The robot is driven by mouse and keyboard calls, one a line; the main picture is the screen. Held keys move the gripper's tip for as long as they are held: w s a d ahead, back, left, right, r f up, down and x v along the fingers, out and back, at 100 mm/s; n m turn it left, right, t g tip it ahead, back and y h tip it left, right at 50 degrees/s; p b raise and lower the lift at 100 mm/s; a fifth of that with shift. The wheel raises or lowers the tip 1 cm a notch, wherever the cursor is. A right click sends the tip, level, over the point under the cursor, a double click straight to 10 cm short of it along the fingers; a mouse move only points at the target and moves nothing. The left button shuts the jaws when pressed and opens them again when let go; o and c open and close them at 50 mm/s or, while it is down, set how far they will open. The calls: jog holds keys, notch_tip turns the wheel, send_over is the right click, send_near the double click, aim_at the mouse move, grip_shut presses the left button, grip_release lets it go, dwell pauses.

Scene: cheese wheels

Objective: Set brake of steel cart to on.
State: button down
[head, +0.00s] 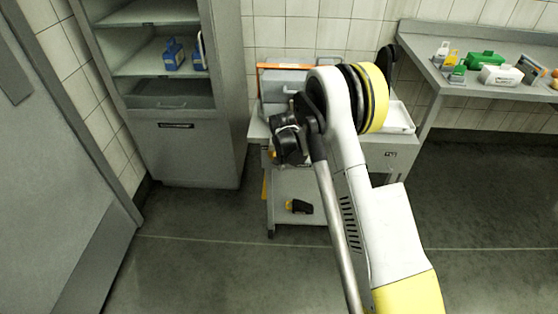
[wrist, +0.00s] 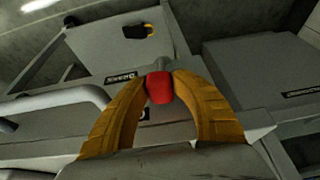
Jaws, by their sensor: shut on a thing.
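The steel cart (head: 298,184) stands between the cabinet and the right worktable, partly hidden by my arm. In the wrist view, the red knob (wrist: 159,88) sits on a grey part of the cart, with a dark label (wrist: 119,77) beside it. The label's text is too small to read surely. My gripper (wrist: 160,80) has its two orange fingers closed around the red knob, touching it on both sides. In the head view, my gripper (head: 273,154) is at the cart's left side and mostly hidden by my wrist. The brake's setting cannot be told.
A cabinet (head: 190,157) with blue bottles stands left of the cart. The worktable (head: 437,75) at the right holds a green box (head: 487,60) and a white box (head: 501,75). A black and yellow item (head: 299,206) lies on the cart's lower shelf. The floor in front is clear.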

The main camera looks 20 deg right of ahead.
jog(key=shift+s+d+f, duration=0.2)
jog(key=shift+s+d, duration=0.05)
jog(key=shift+d, duration=0.6)
jog(key=c, duration=1.1)
grip_release()
jog(key=shift+d, duration=0.1)
jog(key=shift+o, duration=0.2)
jog(key=shift+r, duration=0.1)
jog(key=shift+s+a+r, duration=0.1)
jog(key=shift+a+r, duration=0.1)
jog(key=shift+r, duration=0.05)
jog(key=v, duration=1.1)
jog(key=shift+r, duration=0.2)
